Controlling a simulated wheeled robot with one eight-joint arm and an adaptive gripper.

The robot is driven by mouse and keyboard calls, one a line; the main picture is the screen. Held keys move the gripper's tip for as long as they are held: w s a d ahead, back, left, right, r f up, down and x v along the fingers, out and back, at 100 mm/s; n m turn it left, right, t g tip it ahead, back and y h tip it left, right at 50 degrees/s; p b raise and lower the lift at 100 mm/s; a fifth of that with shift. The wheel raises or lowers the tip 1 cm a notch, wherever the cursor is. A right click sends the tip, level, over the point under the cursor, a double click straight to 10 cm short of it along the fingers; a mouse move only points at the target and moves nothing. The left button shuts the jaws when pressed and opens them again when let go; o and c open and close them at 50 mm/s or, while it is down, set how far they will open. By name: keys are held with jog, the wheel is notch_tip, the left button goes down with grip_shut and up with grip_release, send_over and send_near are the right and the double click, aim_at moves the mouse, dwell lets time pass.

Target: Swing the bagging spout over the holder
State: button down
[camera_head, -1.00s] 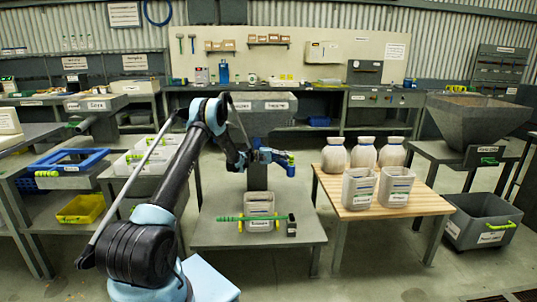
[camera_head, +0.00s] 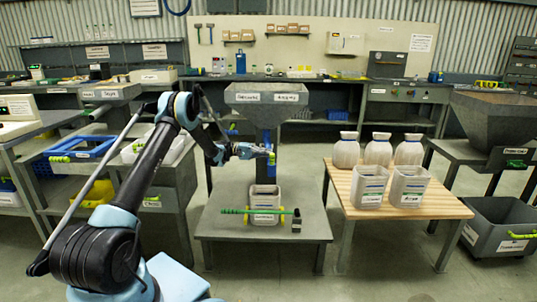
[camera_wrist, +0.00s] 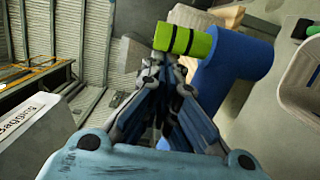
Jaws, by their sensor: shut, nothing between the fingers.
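The blue bagging spout (camera_head: 267,174) hangs below the grey bagging hopper (camera_head: 266,93) in the head view, its lower end just above a pale container (camera_head: 264,197) in the holder. The holder's green bar (camera_head: 231,211) crosses in front of that container on the low grey table. The spout's green grip (camera_head: 271,158) faces my gripper (camera_head: 260,152). In the wrist view my gripper (camera_wrist: 173,72) is shut and empty, its tips close to the green grip (camera_wrist: 187,39) on the blue spout (camera_wrist: 235,70). Whether the tips touch it is unclear.
A wooden table (camera_head: 345,187) on the right bears several pale jars and containers. A grey hopper (camera_head: 492,120) and a grey bin (camera_head: 488,238) stand at far right. Blue frames and a yellow bin (camera_head: 97,192) are on the left. The floor between tables is open.

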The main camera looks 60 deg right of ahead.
jog(key=shift+w+a, duration=0.35)
jog(key=shift+w, duration=0.3)
jog(key=shift+w, duration=0.1)
